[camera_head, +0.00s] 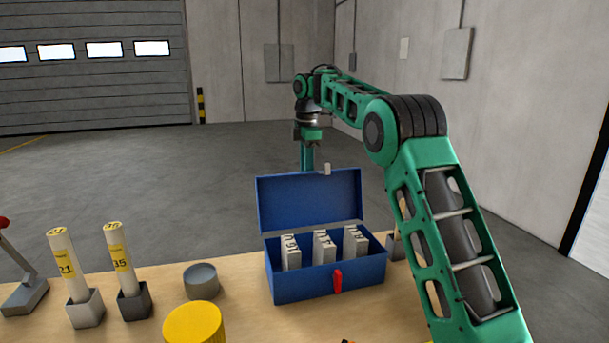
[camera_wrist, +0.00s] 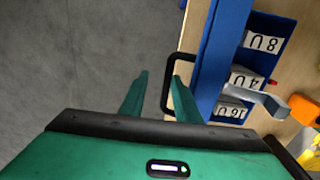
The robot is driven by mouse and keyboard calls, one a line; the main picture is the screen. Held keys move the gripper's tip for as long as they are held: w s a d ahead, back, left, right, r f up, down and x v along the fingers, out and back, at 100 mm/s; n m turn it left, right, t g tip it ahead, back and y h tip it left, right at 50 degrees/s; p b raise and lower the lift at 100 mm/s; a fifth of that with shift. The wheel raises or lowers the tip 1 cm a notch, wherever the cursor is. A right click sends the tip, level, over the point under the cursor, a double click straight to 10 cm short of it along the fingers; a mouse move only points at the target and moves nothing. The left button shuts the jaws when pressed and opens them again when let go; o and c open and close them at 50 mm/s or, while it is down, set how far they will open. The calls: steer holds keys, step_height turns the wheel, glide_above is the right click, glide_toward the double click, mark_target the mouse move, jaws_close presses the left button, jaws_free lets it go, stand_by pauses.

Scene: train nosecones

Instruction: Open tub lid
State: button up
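The tub is a blue box (camera_head: 328,283) on the wooden table, with a red latch (camera_head: 337,281) on its front. Its blue lid (camera_head: 309,203) stands raised and nearly upright at the back, with a small grey tab (camera_head: 327,169) at its top edge. My gripper (camera_head: 307,158) is behind the lid, pointing down, its tips partly hidden. In the wrist view, my gripper's (camera_wrist: 160,92) two green fingers are apart with nothing clearly held between them. A black loop handle (camera_wrist: 167,72) lies by the right finger, beside the lid (camera_wrist: 222,50); contact cannot be told.
Several white labelled blocks (camera_head: 323,247) stand inside the box. On the table to the left are a grey round dish (camera_head: 201,281), a yellow cylinder (camera_head: 194,325), and two white tubes (camera_head: 62,262) (camera_head: 121,256) in holders. The floor behind the table is clear.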

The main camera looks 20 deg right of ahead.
stand_by(0.4)
step_height(320, 180, up, 11)
stand_by(0.7)
stand_by(0.3)
